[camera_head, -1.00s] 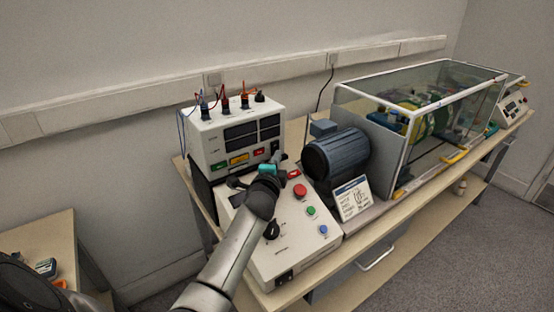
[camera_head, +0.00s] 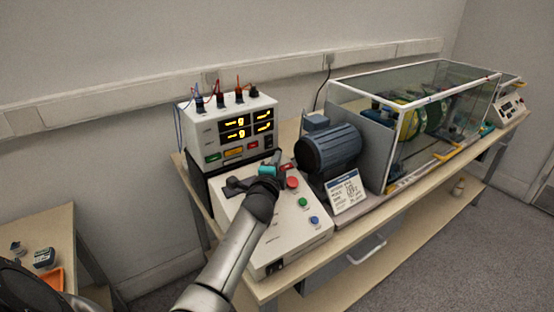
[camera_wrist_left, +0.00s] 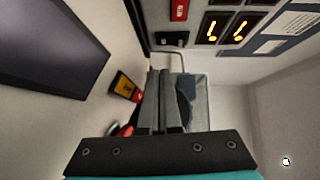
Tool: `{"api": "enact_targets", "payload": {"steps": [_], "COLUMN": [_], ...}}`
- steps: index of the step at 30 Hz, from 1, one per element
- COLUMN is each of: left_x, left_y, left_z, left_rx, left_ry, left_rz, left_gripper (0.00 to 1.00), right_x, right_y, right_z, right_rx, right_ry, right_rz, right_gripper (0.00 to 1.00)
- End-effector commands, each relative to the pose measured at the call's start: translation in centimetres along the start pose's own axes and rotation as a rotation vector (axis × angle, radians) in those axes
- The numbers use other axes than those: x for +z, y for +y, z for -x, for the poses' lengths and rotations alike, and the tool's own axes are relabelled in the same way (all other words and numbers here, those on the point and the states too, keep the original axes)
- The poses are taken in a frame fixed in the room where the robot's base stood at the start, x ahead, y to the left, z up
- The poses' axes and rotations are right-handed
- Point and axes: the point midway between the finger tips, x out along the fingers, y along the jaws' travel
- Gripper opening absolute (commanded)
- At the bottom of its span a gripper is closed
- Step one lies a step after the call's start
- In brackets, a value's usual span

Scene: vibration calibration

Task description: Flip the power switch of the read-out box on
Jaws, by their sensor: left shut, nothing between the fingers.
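The white read-out box (camera_head: 196,134) stands at the back left of the bench. Its displays (camera_head: 235,128) are lit with yellow figures, and they also show in the left wrist view (camera_wrist_left: 225,28). A small dark switch (camera_wrist_left: 172,38) sits beside a red label (camera_wrist_left: 179,10) on its front in the left wrist view; its exact position is hard to read. My left gripper (camera_head: 277,157) is shut and empty, just in front of the box's lower right corner. Its closed fingertips (camera_wrist_left: 165,73) are close below the switch; I cannot tell whether they touch. My right gripper is not in view.
A sloped control panel (camera_head: 293,247) with red, green and blue buttons lies under my left arm. A dark motor (camera_head: 330,152) and a sign (camera_head: 349,193) stand right of it. A glass-walled enclosure (camera_head: 425,88) fills the bench's right. An orange tray (camera_head: 53,278) is on the left table.

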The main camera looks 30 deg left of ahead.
Motion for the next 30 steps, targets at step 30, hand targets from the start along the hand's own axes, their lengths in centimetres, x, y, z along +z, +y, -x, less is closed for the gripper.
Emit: {"api": "enact_targets", "payload": {"steps": [30], "left_x": [0.1], "left_y": [1.4], "left_z": [9.9], "left_rx": [0.000], "left_ry": [0.000], "left_rz": [0.000], "left_gripper": [0.00], "right_x": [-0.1], "right_y": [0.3], "right_z": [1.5], "right_rx": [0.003], "right_ry": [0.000], "right_rz": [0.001], "right_gripper": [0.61]}}
